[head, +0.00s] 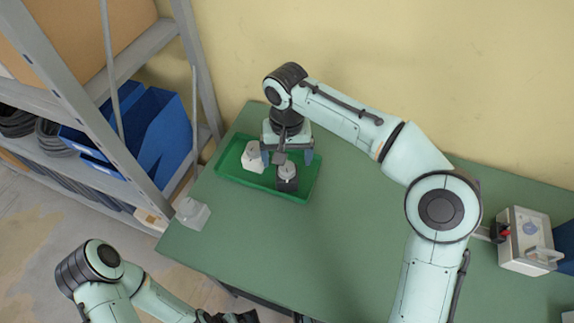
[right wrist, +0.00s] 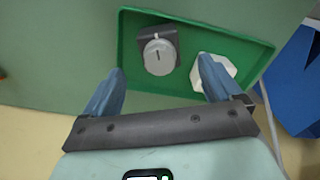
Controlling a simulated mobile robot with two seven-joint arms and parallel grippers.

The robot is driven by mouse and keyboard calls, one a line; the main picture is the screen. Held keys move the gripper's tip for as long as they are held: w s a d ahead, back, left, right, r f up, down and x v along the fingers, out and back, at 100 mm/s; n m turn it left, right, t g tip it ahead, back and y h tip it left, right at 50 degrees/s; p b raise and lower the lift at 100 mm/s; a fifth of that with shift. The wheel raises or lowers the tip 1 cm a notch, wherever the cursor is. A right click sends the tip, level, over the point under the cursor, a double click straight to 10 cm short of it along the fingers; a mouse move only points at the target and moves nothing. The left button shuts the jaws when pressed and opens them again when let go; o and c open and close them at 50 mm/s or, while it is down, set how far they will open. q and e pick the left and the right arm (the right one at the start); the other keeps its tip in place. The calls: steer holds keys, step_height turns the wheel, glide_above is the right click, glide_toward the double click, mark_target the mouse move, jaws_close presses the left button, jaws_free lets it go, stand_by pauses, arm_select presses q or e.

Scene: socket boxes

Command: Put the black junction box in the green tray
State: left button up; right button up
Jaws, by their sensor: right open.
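The black junction box (head: 288,185), a dark square base with a round grey top, sits in the green tray (head: 230,175) near its right end. In the right wrist view the junction box (right wrist: 157,33) lies inside the tray (right wrist: 215,36), close to one end. My right gripper (head: 287,157) is open and empty above the tray, beside the box. In the right wrist view its spread fingers (right wrist: 160,75) are apart from the box, with nothing between them. My left arm comes in at the lower left; a dark part of it is cut off by the bottom edge.
A white box (head: 252,157) also sits in the tray, partly behind a right finger in the wrist view. A pale grey box (head: 192,213) stands at the table's left corner. A white case (head: 525,240) stands at the right. A shelf with blue bins (head: 160,125) is left.

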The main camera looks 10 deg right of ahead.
step_height(320, 180, up, 3)
steer(key=shift+r+p, duration=0.2)
steer(key=shift+p, duration=0.15)
steer(key=shift+f, duration=0.1)
